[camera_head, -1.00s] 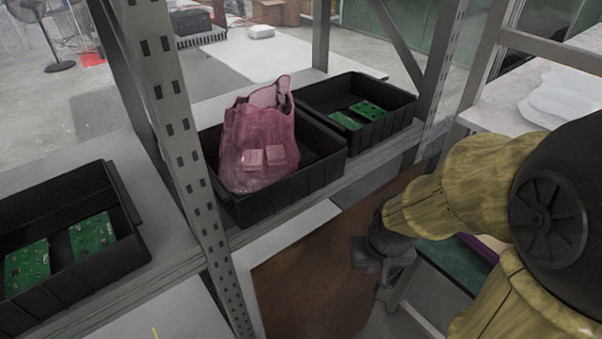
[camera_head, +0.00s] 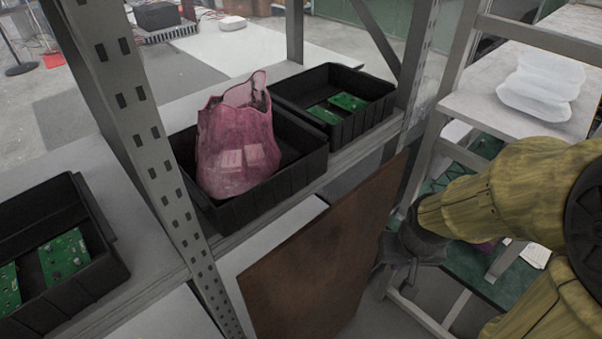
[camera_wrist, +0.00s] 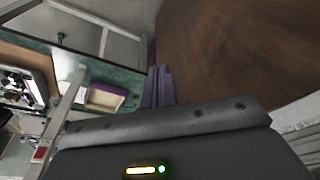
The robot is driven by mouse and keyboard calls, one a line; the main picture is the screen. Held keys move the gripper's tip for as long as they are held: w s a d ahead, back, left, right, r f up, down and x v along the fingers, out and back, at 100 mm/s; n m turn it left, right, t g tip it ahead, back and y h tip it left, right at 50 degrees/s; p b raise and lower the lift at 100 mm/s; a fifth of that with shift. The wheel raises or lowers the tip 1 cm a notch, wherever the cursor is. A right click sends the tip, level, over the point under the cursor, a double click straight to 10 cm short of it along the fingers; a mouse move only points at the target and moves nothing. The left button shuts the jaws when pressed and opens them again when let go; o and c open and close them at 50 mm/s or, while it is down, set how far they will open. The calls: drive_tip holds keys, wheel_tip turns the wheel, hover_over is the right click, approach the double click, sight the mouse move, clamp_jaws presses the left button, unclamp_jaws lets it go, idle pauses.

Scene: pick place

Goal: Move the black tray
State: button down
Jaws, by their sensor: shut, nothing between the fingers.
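Three black trays stand on the grey shelf in the head view. The middle black tray (camera_head: 285,187) holds a pink translucent bag (camera_head: 238,150) with small pale boxes showing on it. The back black tray (camera_head: 368,117) and the left black tray (camera_head: 98,277) each hold green circuit boards. My gripper (camera_head: 412,270) is right of the shelf and lower than the trays, apart from all of them. In the wrist view my gripper (camera_wrist: 158,85) has its fingers together with nothing between them. No black tray can be made out in the wrist view.
A grey perforated post (camera_head: 150,150) rises between the left and middle trays. A brown board (camera_head: 320,265) stands between the shelf and my gripper. A white rack (camera_head: 470,90) and a green surface (camera_head: 470,265) are at the right.

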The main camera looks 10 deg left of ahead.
idle(0.3)
drive_tip(key=w+a+r+n, duration=0.3)
drive_tip(key=w+a+r, duration=0.2)
drive_tip(key=a+r, duration=0.25)
drive_tip(key=s+a+r+n+g, duration=0.1)
drive_tip(key=s+a+r+n, duration=0.1)
drive_tip(key=a+r, duration=0.4)
drive_tip(key=s+a+r+n+g, duration=0.1)
drive_tip(key=s+a+r+n, duration=0.2)
drive_tip(key=r, duration=1.1)
drive_tip(key=a+n, duration=0.1)
drive_tip(key=a, duration=0.2)
drive_tip(key=shift+a+r+g, duration=0.2)
drive_tip(key=shift+r+g, duration=0.1)
drive_tip(key=shift+r, duration=0.05)
drive_tip(key=shift+s+f, duration=0.1)
wheel_tip(320, 180, down, 10)
drive_tip(key=w+a+p, duration=0.2)
drive_tip(key=p, duration=0.1)
drive_tip(key=shift+w+a+p, duration=0.4)
